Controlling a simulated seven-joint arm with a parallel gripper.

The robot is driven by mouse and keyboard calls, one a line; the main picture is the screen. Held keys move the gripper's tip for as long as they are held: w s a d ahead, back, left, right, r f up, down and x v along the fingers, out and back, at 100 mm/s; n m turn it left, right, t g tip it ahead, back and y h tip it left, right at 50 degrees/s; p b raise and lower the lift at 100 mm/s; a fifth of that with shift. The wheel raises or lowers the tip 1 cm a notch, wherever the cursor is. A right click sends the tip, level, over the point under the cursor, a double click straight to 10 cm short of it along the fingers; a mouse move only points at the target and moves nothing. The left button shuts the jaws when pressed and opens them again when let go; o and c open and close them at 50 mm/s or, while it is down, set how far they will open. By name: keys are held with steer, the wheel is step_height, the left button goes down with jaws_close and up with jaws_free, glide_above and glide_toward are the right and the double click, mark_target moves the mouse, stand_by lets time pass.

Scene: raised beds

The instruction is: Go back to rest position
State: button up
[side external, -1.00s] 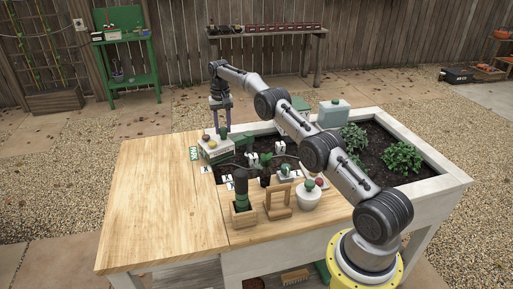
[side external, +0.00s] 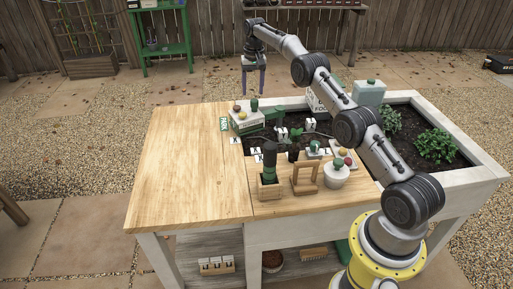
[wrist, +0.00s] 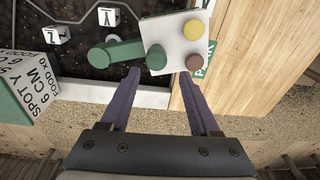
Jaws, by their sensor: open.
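My gripper (side external: 254,86) is up in the air beyond the far edge of the raised bed's wooden work table (side external: 185,165). In the wrist view its two purple fingers (wrist: 160,93) are spread apart with nothing between them. The white box (side external: 246,121) with green, yellow and brown round knobs stands at the table's back, close in front of the gripper but apart from it; it also shows in the wrist view (wrist: 176,35).
A box with printed lettering (wrist: 30,90) and a grey-green container (side external: 370,92) stand by the soil bed. The table's left half is clear.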

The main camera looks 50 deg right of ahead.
steer(key=s+a+r+n+t, duration=0.1)
steer(key=s+a+r, duration=0.1)
steer(key=a+r, duration=0.45)
steer(key=s+a+r+n, duration=0.1)
steer(key=s+a+r, duration=0.25)
steer(key=r, duration=0.55)
steer(key=s+a+r+n+t, duration=0.1)
steer(key=s+a+r+n, duration=0.1)
steer(key=s+a+r, duration=0.55)
steer(key=s+a+f+n+t, duration=0.1)
steer(key=s+a, duration=0.3)
steer(key=s, duration=0.5)
steer(key=s+a+n+t, duration=0.1)
steer(key=s+a, duration=0.2)
steer(key=s, duration=0.5)
steer(key=s+a+f+n, duration=0.2)
steer(key=s+f, duration=0.6)
steer(key=s, duration=0.5)
steer(key=shift+a+t, duration=0.4)
steer(key=shift+a, duration=0.3)
steer(key=shift+s, duration=0.1)
